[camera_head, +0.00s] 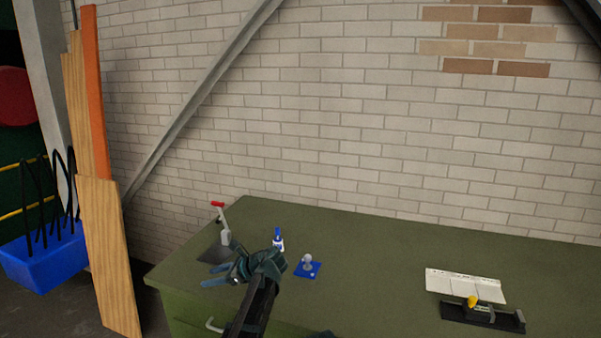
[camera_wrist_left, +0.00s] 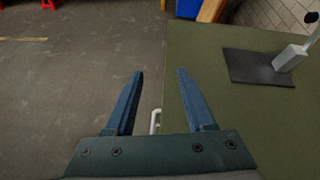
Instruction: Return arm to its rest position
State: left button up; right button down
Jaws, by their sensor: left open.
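My left gripper (camera_head: 209,276) is over the front left part of the green workbench (camera_head: 385,245) in the head view, with its blue fingers pointing left. In the left wrist view the left gripper (camera_wrist_left: 160,72) is open, and nothing is between its fingers. One finger overlaps the bench top and the other overlaps the grey floor. My right gripper is not in view.
A red-handled lever tool (camera_head: 222,225) stands on a dark plate at the back left. A blue-and-white bottle (camera_head: 278,240) and a blue base piece (camera_head: 307,269) stand nearby. A white tray (camera_head: 465,285) and black fixture (camera_head: 483,316) lie at right. Wooden boards (camera_head: 108,250) lean left.

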pick_arm(q)
jog(key=s+d+f+n+g+h, duration=0.1)
jog(key=s+d+f+n+h, duration=0.25)
jog(key=s+n, duration=0.45)
jog(key=s+d+f+n+g+h, duration=0.1)
jog(key=s+d+f+n+h, duration=0.3)
jog(key=s, duration=0.6)
jog(key=s+d+f+n+g+h, duration=0.1)
jog(key=s+d+f+n+h, duration=0.1)
jog(key=s+f+n+h, duration=0.5)
jog(key=s+d+r+m+y, duration=0.2)
jog(key=s+d+m+y, duration=0.1)
jog(key=s+d, duration=0.5)
jog(key=shift+d+r+g, duration=0.3)
jog(key=shift+d, duration=1.05)
jog(key=shift+y, duration=0.25)
